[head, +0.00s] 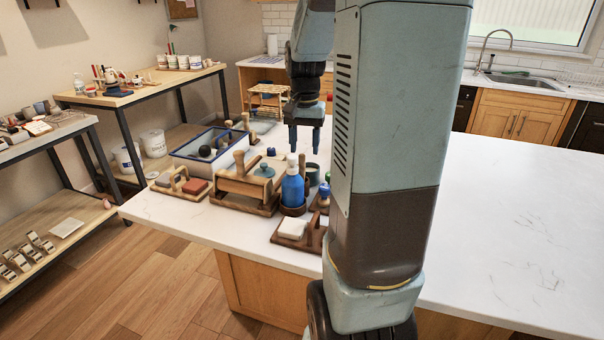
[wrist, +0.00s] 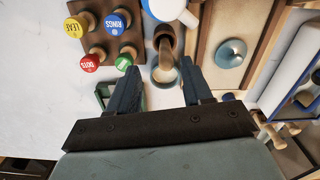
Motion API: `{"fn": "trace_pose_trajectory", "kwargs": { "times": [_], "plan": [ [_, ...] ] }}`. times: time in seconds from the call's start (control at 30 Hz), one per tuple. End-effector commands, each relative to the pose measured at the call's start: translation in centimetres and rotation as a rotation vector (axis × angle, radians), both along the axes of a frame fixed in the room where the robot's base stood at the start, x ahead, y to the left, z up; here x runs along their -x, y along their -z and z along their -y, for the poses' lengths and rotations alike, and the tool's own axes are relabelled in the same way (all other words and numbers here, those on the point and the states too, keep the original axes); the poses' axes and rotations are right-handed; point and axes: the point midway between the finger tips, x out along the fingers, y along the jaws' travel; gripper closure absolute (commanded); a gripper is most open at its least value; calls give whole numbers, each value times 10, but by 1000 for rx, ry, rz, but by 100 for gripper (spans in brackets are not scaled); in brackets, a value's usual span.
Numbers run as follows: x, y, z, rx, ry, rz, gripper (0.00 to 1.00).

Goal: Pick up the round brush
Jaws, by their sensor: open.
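My gripper (head: 305,147) is open and empty, pointing down above the far side of the tool group on the white counter. In the wrist view its two fingers (wrist: 160,72) stand apart on either side of a pale-rimmed round piece (wrist: 163,76), with a brown round-ended piece (wrist: 165,36) just beyond it. I cannot tell for certain which item is the round brush. A dark round-headed object (head: 205,151) sits at the blue-edged tray (head: 180,153), left of the gripper.
A blue bottle (head: 292,190) with a white top stands close below the gripper. A wooden block with coloured stamps (wrist: 100,40) lies beside the fingers. A teal-knobbed lid (wrist: 231,52) is on the other side. The counter's right side (head: 510,220) is clear.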

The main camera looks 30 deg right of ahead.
Motion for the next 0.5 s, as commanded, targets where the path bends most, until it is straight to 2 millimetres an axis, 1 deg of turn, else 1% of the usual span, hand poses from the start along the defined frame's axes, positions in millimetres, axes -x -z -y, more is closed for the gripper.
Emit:
{"fn": "trace_pose_trajectory", "kwargs": {
  "times": [0.03, 0.1, 0.37, 0.5],
  "plan": [
    [0, 8, 0, -1, 0, -3, 50],
    [0, 15, 0, -1, 0, -2, 50],
    [-2, 30, -1, -1, -1, -1, 50],
    [-6, 49, -3, -1, 0, -3, 50]
  ]
}}
